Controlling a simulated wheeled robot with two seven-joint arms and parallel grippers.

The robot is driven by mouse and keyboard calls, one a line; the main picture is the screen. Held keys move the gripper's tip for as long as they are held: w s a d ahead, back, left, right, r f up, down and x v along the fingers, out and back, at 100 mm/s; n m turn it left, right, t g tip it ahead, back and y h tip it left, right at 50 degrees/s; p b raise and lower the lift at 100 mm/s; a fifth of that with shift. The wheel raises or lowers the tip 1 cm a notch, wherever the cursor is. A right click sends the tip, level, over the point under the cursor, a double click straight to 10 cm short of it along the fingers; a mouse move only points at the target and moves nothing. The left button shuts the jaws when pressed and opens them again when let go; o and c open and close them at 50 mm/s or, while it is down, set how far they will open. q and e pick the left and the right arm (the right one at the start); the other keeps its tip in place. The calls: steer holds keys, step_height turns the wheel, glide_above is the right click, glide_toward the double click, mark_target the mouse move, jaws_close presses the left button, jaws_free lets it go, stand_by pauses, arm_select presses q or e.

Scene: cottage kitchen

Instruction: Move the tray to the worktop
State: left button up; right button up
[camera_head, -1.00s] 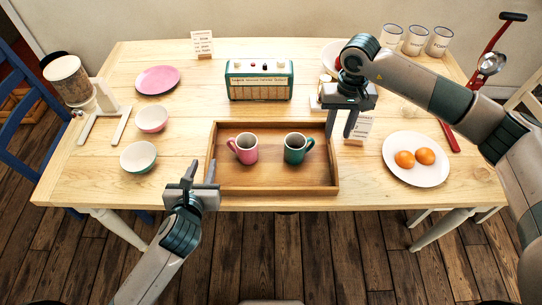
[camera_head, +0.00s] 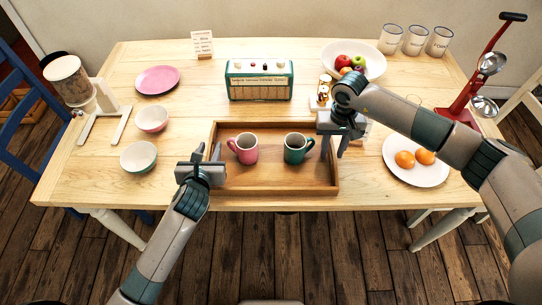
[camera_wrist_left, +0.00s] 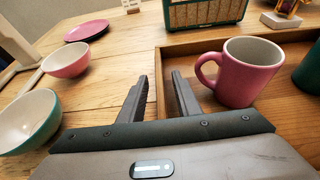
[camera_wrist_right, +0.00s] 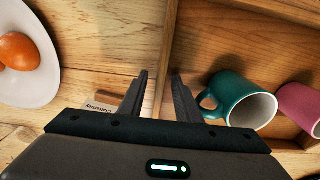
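The wooden tray (camera_head: 275,183) lies on the light wood table, with a pink mug (camera_head: 246,149) and a green mug (camera_head: 295,149) standing in it. My left gripper (camera_head: 207,154) is open at the tray's left wall. In the left wrist view its fingers (camera_wrist_left: 160,95) stand either side of that wall, with the pink mug close to the right finger. My right gripper (camera_head: 332,146) is open at the tray's right wall. In the right wrist view its fingers (camera_wrist_right: 160,92) straddle that wall, beside the green mug. I cannot tell whether any finger touches the tray.
Two bowls (camera_head: 139,157) and a pink plate (camera_head: 157,80) lie left of the tray. A radio (camera_head: 259,80) stands behind it. The tray's front borders the table edge.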

arm_select(q)
steer(key=shift+c, duration=0.5)
arm_select(e)
steer(key=shift+c, duration=0.5)
arm_select(q)
jaws_close()
arm_select(e)
jaws_close()
steer(key=shift+r, duration=0.1)
